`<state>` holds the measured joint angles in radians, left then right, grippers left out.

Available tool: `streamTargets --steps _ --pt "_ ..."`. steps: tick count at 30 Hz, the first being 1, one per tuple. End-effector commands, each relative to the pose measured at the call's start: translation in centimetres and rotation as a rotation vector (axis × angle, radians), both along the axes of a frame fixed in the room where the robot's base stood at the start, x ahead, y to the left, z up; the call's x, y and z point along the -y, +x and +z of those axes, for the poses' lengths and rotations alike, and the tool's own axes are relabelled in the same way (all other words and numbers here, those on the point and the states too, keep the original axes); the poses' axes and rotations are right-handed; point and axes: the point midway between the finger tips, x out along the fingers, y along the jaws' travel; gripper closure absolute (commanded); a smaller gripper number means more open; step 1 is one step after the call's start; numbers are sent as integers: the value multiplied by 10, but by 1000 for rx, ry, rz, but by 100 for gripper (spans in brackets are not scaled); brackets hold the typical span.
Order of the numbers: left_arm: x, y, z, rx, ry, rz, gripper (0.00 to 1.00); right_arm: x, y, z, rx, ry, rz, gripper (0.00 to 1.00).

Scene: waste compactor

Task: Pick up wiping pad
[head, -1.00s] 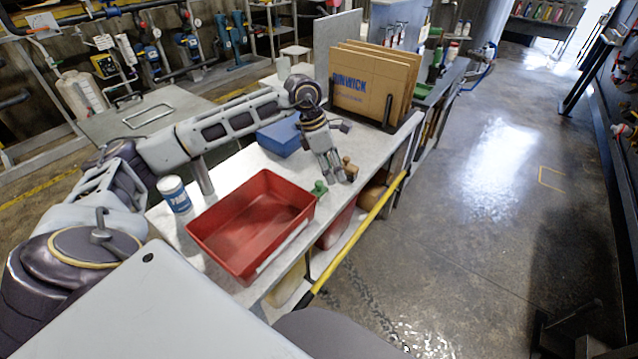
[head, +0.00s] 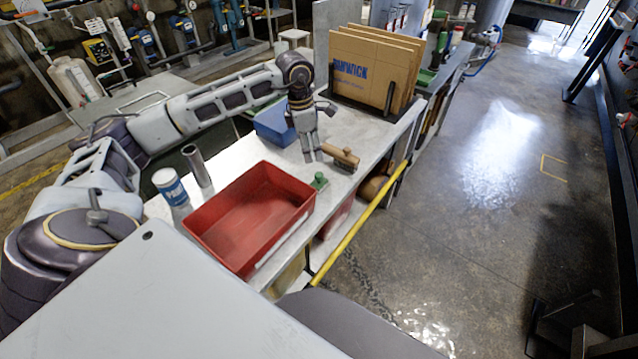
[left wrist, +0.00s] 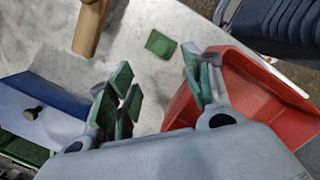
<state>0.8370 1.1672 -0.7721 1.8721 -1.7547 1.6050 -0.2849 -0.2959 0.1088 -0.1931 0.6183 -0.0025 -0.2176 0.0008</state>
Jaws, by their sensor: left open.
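A small green pad (head: 319,181), which looks like the wiping pad, lies on the light worktop just beyond the far right corner of the red tray. In the left wrist view it is a flat green square (left wrist: 161,44) on the bare worktop, ahead of the space between my fingers. My left gripper (head: 313,155) points down above the worktop, a little behind the pad. In the left wrist view its green-padded fingers (left wrist: 162,88) are apart with nothing between them. My right gripper is not in view.
The empty red tray (head: 205,217) stands nearest me. A wooden-handled tool (head: 342,158) lies right of the gripper and a blue bin (head: 272,124) stands behind it. A white-and-blue can (head: 170,186) and metal cylinder (head: 196,165) stand left. Cardboard sheets (head: 365,70) stand upright at the back.

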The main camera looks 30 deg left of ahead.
Motion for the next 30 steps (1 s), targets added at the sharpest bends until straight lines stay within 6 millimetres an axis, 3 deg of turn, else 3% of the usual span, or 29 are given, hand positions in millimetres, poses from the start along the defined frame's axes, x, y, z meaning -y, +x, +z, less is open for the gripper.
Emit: streamTargets --steps 15,30 --pt "8 6 -61 -2 -1 1 49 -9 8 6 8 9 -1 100" --pt "9 7 -67 0 -1 0 49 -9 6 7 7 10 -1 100"
